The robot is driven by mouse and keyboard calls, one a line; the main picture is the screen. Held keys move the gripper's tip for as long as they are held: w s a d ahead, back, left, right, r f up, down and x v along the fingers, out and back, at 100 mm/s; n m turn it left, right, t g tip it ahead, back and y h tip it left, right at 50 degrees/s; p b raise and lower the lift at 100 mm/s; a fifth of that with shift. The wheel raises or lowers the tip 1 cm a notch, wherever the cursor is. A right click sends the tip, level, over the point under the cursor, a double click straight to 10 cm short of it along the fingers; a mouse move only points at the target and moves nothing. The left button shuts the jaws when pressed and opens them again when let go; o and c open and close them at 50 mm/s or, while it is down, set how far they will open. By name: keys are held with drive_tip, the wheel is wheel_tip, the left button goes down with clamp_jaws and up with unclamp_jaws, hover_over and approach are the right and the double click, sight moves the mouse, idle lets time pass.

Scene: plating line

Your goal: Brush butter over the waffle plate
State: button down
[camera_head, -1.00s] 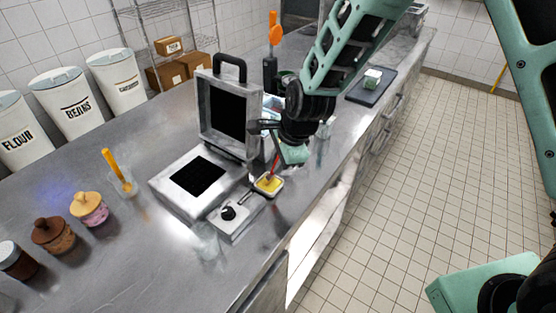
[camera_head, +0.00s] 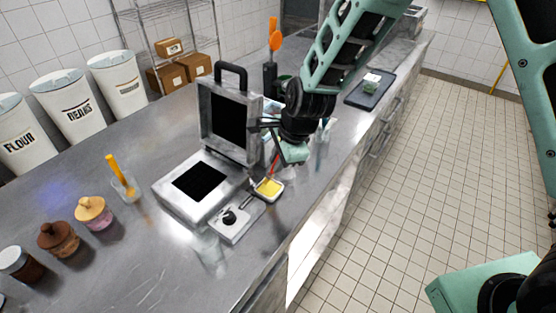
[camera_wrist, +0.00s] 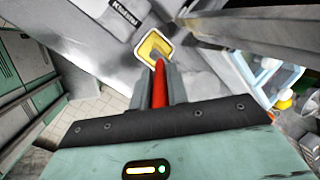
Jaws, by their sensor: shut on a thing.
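The waffle iron stands open on the steel counter, with its black lower waffle plate (camera_head: 199,182) facing up and its lid (camera_head: 230,113) raised behind. A small white dish of yellow butter (camera_head: 268,188) sits at its front right corner; the dish also shows in the wrist view (camera_wrist: 144,53). My gripper (camera_head: 278,140) is above the dish, shut on the red handle of the brush (camera_wrist: 159,88). The brush points down, and its tip is at the butter in both views. Whether it touches the butter's surface is hard to tell.
A control box with a black knob (camera_head: 229,217) fronts the iron. A cup with an orange-handled tool (camera_head: 124,186) and several lidded jars (camera_head: 93,213) stand left. A dark tray (camera_head: 370,90) lies at the far right.

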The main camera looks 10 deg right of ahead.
drive_tip(key=shift+r+p, duration=1.65)
drive_tip(key=shift+r, duration=0.6)
